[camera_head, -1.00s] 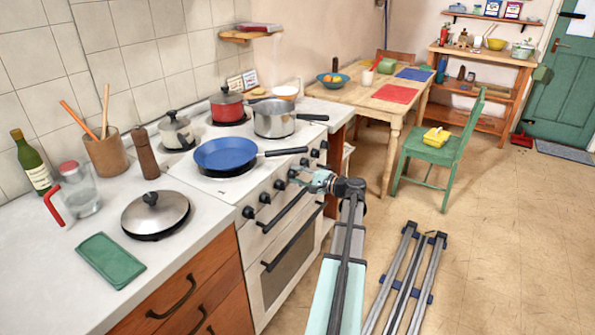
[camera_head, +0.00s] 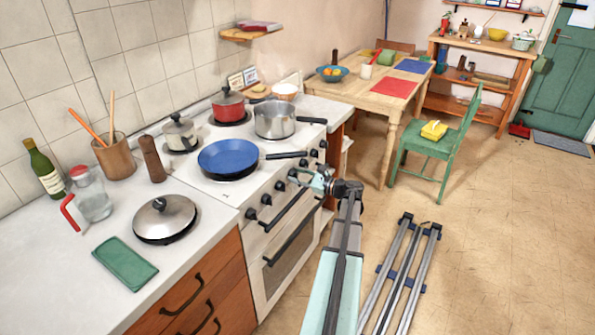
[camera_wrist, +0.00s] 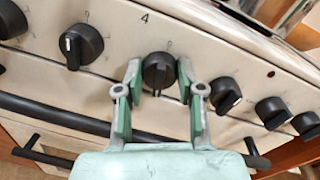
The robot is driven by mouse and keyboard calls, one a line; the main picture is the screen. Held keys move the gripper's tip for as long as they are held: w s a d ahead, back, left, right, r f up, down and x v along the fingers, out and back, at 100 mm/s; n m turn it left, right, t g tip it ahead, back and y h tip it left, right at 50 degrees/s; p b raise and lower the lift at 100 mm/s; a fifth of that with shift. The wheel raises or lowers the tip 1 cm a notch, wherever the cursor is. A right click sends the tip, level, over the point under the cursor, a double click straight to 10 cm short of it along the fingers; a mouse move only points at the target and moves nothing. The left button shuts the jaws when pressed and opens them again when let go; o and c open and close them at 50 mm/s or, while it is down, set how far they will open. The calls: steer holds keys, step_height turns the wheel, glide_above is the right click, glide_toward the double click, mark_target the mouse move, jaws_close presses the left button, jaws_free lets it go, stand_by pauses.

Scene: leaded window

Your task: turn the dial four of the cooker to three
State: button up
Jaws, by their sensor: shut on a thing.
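The cooker (camera_head: 285,255) is white, with a row of black dials along its front panel. In the wrist view, a black dial (camera_wrist: 158,70) sits between the two green fingers of my gripper (camera_wrist: 158,97), which is shut on it. I cannot clearly read where the dial's pointer stands. In the head view my gripper (camera_head: 308,179) is at the cooker's front, and it hides the dial it holds.
Another dial (camera_wrist: 80,45) is to the left and one (camera_wrist: 225,93) close to the right. A dark oven handle (camera_wrist: 60,113) runs below.

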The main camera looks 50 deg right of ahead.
steer(key=shift+w+r+m+p, duration=0.1)
steer(key=shift+r+m+p, duration=0.05)
steer(key=shift+m+p, duration=0.8)
steer(key=shift+m, duration=0.25)
steer(key=o, duration=1.1)
steer(key=shift+o, duration=0.2)
steer(key=s+d, duration=0.1)
steer(key=s, duration=1.1)
steer(key=shift+d, duration=0.4)
